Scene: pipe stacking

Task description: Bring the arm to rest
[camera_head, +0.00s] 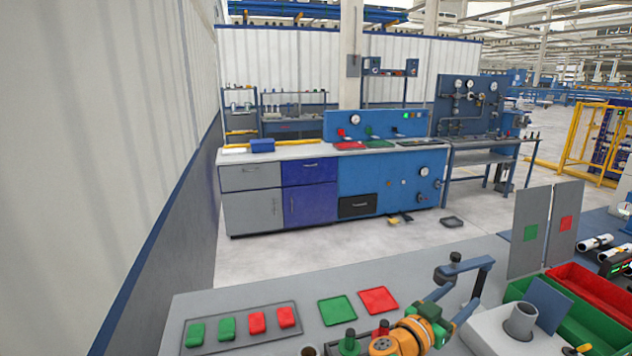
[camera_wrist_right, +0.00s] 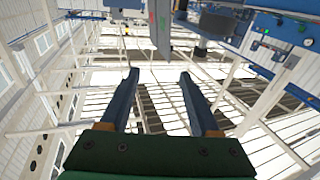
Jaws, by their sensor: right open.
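My right gripper (camera_head: 470,268) is raised over the right part of the grey table (camera_head: 230,304), with its blue fingers apart. In the right wrist view the same gripper (camera_wrist_right: 159,75) is open, with nothing between its fingers and the factory roof structure behind. My orange and green right wrist hides part of the table's front. My left gripper is not in view.
A tray (camera_head: 243,325) holds several green and red pieces at the left. A green mat (camera_head: 337,310) and red mat (camera_head: 378,300) lie beside it. A red bin (camera_head: 592,291), a green bin (camera_head: 597,335) and a grey tube (camera_head: 521,318) stand at the right.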

